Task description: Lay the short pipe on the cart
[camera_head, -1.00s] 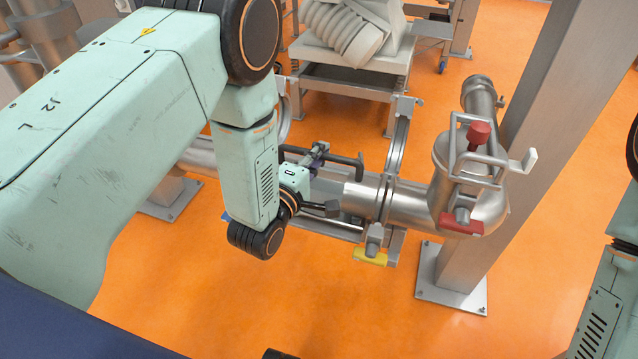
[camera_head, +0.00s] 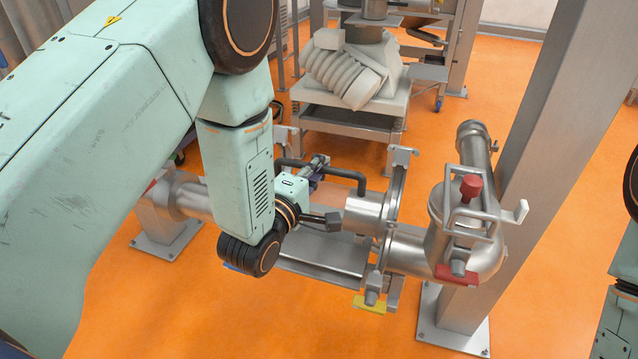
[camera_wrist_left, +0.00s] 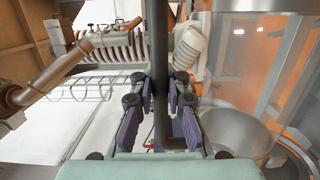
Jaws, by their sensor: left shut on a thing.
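The short pipe (camera_head: 368,212) is a steel tube with a dark bar handle (camera_head: 348,174) on its top side. My left gripper (camera_head: 318,163) is shut on this handle; in the left wrist view the purple fingers (camera_wrist_left: 160,112) close around a dark bar. The pipe hangs level, a little above the line of the fixed elbow pipe (camera_head: 412,250). My wrist hides its left part. What looks like the cart is a grey stand (camera_head: 312,95) at the back, bearing a beige ribbed part (camera_head: 350,75). My right gripper is out of view; only its arm shows at the right edge.
A broad steel post (camera_head: 545,140) stands right of the fixed pipe with the red-knobbed valve (camera_head: 470,187). An upright clamp ring (camera_head: 397,195) stands close to the pipe's right end. A grey trough (camera_head: 325,250) lies below. Orange floor is open in front.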

